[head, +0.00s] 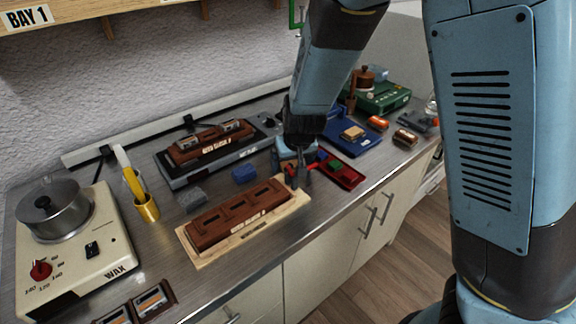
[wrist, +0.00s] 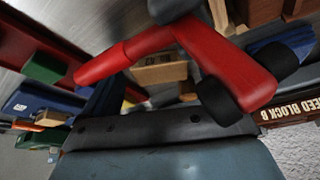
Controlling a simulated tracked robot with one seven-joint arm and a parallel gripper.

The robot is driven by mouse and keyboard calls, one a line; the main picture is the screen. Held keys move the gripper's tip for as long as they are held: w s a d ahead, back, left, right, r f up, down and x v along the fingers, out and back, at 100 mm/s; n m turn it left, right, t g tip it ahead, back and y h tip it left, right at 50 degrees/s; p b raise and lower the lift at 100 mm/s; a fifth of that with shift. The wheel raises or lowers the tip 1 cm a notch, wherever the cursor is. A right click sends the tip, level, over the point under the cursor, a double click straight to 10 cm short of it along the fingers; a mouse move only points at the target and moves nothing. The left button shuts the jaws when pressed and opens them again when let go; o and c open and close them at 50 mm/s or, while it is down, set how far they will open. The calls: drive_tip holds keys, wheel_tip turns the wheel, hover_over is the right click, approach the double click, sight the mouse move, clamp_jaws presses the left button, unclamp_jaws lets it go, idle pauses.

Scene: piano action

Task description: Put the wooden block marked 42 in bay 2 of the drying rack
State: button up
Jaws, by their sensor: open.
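A small pale wooden block (head: 353,132) lies on a blue scale-like device (head: 338,143) right of the middle in the head view.
The brown slotted holder (head: 238,214) sits on a pale board. A similar holder (head: 211,143) stands behind it. A red tray (head: 343,172) lies right of my gripper.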

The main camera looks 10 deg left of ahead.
drive_tip(key=shift+c, duration=0.4)
drive_tip(key=c, duration=1.1)
drive_tip(key=shift+c, duration=0.2)
